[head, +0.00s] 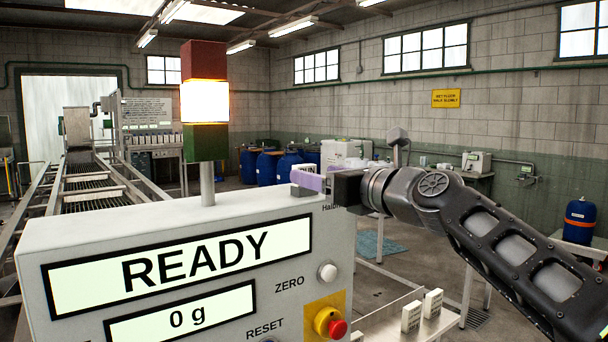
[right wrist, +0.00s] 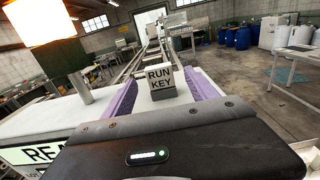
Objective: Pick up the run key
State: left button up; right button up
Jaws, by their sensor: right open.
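The run key (right wrist: 160,78) is a small block with a pale tag reading "RUN KEY" over a dark grey base. It stands upright on top of the grey control cabinet (head: 170,225). In the right wrist view it sits between the purple fingers of my right gripper (right wrist: 160,90), toward their tips, with a gap showing on either side. In the head view my right gripper (head: 310,181) reaches in from the right over the cabinet top, open, and hides most of the key; part of its tag (head: 304,168) shows. My left gripper is not in view.
A signal tower (head: 205,100) with a lit middle stands on the cabinet, left of the key. The cabinet front has a READY display (head: 190,262) and a red button (head: 337,328). A conveyor (head: 90,190) runs behind on the left. White blocks (head: 411,316) stand lower right.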

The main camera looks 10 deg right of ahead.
aim_at(304, 165)
jog(key=p+x, duration=0.2)
jog(key=x, duration=0.2)
jog(key=shift+w+a+r, duration=0.1)
jog(key=shift+w+a, duration=0.1)
jog(key=shift+w, duration=0.35)
dwell(0.3)
jog(key=c, duration=1.4)
jog(key=shift+c, duration=0.2)
notch_tip(304, 165, up, 10)
jog(key=p, duration=0.5)
jog(key=shift+p, duration=0.4)
